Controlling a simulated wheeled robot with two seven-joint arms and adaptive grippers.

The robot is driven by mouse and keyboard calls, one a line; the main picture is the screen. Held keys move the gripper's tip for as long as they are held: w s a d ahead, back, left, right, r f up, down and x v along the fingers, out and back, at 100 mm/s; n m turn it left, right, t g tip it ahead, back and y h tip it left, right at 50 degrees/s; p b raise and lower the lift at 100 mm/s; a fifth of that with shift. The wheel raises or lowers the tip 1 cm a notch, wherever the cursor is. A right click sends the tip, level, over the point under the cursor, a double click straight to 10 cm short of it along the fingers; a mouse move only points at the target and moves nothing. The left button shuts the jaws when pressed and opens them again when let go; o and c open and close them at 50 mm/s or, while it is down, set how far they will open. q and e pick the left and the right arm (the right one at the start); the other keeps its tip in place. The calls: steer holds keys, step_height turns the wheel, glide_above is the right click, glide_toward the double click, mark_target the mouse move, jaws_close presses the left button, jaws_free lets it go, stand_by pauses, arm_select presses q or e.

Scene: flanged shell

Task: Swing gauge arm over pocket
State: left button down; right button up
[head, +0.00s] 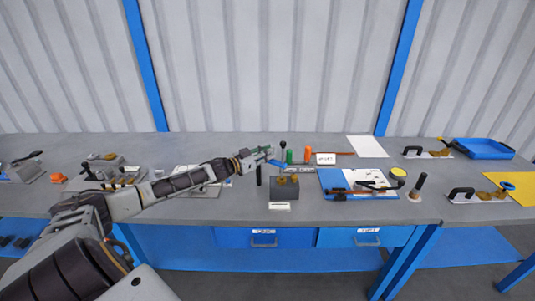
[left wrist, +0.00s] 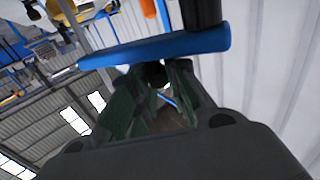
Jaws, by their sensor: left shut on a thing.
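My left gripper (head: 268,153) reaches in from the left over the middle of the bench and is shut on the blue gauge arm (head: 277,163). In the left wrist view the blue bar (left wrist: 150,48) lies across the tips of my green-grey fingers (left wrist: 155,78), with a black cylinder (left wrist: 203,12) against its far side. Just in front of the gauge arm stands a grey block (head: 284,194) with brass-coloured round parts (head: 294,180) on top. I cannot make out the pocket clearly. My right gripper is not in view.
A black upright post (head: 258,175) stands left of the block. Behind are a black-knobbed lever (head: 283,147), a green peg (head: 289,157) and an orange peg (head: 307,154). A blue and white board (head: 332,181) with tools lies to the right. A blue tray (head: 484,149) is far right.

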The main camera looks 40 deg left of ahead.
arm_select(q)
steer(key=c, duration=1.3)
jaws_free()
steer(key=shift+c, duration=0.2)
steer(key=shift+s, duration=0.2)
steer(key=v, duration=1.1)
steer(key=shift+s, duration=0.2)
stand_by(0.8)
steer(key=shift+s+a, duration=0.1)
steer(key=shift+a, duration=0.05)
stand_by(0.8)
